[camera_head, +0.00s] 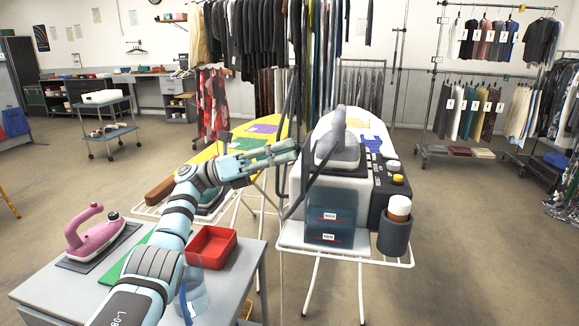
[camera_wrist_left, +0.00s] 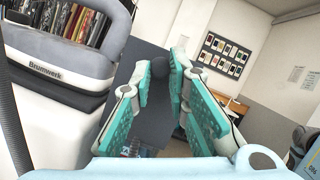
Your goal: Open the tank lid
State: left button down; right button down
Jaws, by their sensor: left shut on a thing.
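My left gripper (camera_head: 285,153) reaches in from the left, at the left side of the steam station (camera_head: 345,185). In the left wrist view its teal-padded fingers (camera_wrist_left: 174,75) are close together around a dark grey part (camera_wrist_left: 152,118). I cannot tell whether this part is the tank lid. The dark blue, see-through tank (camera_head: 331,214) with small labels sits at the station's front. Its lid is not clearly distinguishable. My right gripper is not in view.
A grey iron (camera_head: 338,140) rests on top of the station, with a dark hose rising beside it. A red tray (camera_head: 211,246) and pink iron (camera_head: 95,233) are on the near-left table. Floor at right is clear.

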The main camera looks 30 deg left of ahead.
pick_arm(q)
jog(key=shift+s+a+f, duration=0.15)
jog(key=shift+a+f, duration=0.1)
jog(key=shift+f, duration=0.15)
jog(key=c, duration=1.5)
grip_release()
jog(key=shift+a+r, duration=0.1)
jog(key=shift+r, duration=0.1)
notch_tip(320, 180, up, 10)
